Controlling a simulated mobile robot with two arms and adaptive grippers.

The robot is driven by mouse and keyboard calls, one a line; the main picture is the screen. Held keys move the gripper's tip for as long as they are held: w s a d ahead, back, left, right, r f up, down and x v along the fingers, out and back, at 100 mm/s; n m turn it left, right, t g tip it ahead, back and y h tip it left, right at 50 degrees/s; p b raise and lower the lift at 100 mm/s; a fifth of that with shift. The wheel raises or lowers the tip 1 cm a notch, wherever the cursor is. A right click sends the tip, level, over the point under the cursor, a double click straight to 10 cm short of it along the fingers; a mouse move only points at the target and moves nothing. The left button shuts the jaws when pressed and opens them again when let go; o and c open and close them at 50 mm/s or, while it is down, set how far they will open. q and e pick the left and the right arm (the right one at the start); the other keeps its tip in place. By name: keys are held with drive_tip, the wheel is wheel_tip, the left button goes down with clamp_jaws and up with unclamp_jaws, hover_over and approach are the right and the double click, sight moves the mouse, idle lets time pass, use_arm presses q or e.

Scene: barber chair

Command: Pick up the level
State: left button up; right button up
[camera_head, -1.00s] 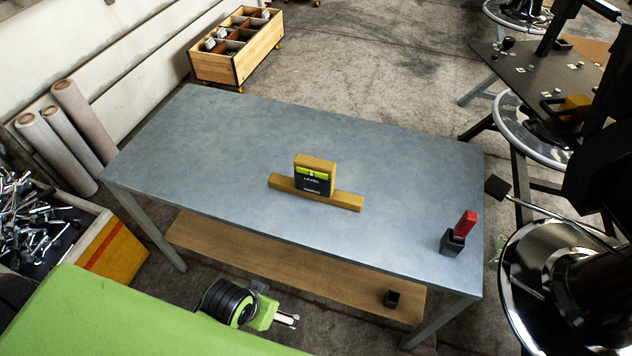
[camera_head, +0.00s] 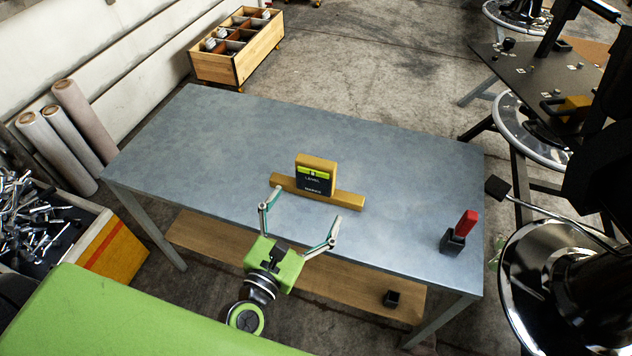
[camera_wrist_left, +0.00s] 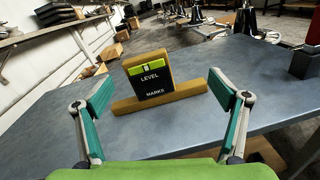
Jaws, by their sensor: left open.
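The level (camera_head: 316,179) is a yellow-tan block with a black face reading "LEVEL" and a bright green vial strip. It stands upright on the grey table (camera_head: 220,150), in or against a long tan wooden base (camera_head: 345,199). In the left wrist view the level (camera_wrist_left: 149,80) is beyond and between my fingertips. My left gripper (camera_head: 300,218) is open and empty at the table's front edge, just short of the level and not touching it. My right gripper is not in view.
A small black holder (camera_head: 453,243) with a red object (camera_head: 466,222) stands at the table's right corner. A wooden crate (camera_head: 236,52) is on the floor behind. Chrome barber chair parts (camera_head: 565,285) crowd the right. The table's left half is clear.

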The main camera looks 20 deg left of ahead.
sight(314, 166)
use_arm(q)
drive_tip(key=shift+w+a+f+n+t+y+p, duration=0.1)
drive_tip(key=shift+w+a+n+y+p, duration=0.35)
drive_tip(key=shift+w, duration=1.9)
drive_tip(key=shift+w+a+f+n+t+y+p, duration=0.15)
drive_tip(key=shift+w+n+p, duration=0.45)
drive_tip(key=shift+w, duration=1.7)
drive_tip(key=shift+w+a+f+n+t+y+p, duration=0.15)
drive_tip(key=shift+w+a+n+p, duration=0.3)
drive_tip(key=shift+w, duration=1.9)
drive_tip(key=shift+d+r, duration=0.1)
drive_tip(key=shift+s, duration=0.1)
drive_tip(key=c, duration=1.9)
